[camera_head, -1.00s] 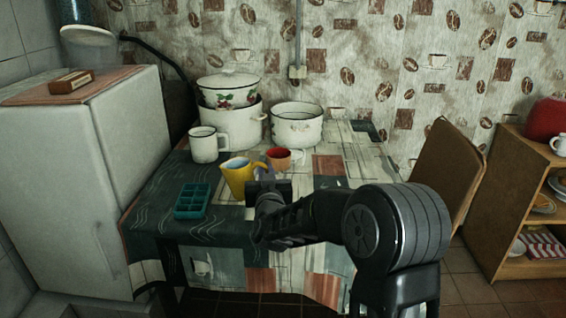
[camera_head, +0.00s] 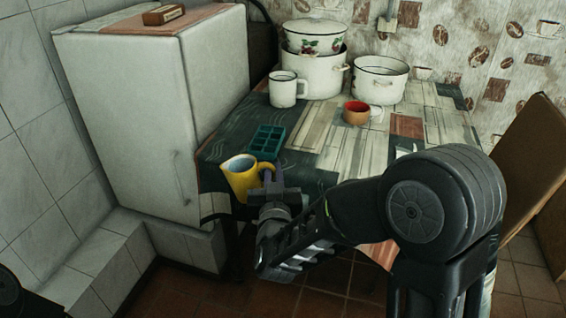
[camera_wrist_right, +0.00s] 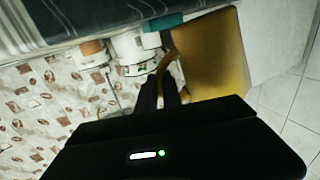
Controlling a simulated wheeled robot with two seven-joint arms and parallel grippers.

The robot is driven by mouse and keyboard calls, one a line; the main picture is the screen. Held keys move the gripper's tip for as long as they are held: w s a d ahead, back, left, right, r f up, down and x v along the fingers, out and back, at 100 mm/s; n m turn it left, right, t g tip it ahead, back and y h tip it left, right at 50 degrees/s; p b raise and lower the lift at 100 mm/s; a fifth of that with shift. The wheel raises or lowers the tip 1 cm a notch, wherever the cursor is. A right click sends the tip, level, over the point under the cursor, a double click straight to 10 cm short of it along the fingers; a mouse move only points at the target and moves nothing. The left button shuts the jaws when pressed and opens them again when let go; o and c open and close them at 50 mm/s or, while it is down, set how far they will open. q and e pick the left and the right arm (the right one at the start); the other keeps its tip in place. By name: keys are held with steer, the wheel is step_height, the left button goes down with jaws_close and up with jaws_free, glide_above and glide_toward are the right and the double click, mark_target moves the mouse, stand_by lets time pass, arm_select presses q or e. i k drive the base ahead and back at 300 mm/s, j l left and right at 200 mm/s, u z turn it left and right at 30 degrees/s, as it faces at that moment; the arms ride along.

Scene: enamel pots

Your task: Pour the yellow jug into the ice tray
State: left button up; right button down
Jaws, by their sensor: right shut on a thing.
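The yellow jug (camera_head: 240,180), pale bluish inside, is in my right gripper (camera_head: 270,186), which is shut on its handle. The jug is at the table's front left edge, leaning slightly left in the head view. The teal ice tray (camera_head: 267,141) lies on the table just behind the jug. In the right wrist view the jug (camera_wrist_right: 211,55) fills the upper right, with the gripper fingers (camera_wrist_right: 160,92) at its handle. A teal patch of the tray (camera_wrist_right: 158,30) shows beside it. My left gripper is not in view.
A red-orange mug (camera_head: 356,113), a white mug (camera_head: 284,90) and enamel pots (camera_head: 381,82) stand farther back on the table. A white fridge (camera_head: 150,110) is close on the left. The table's middle is clear.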

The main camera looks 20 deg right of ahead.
mark_target(266, 143)
steer(key=u, duration=1.15)
steer(key=k+l, duration=0.65)
steer(key=k, duration=0.25)
steer(key=u, duration=0.05)
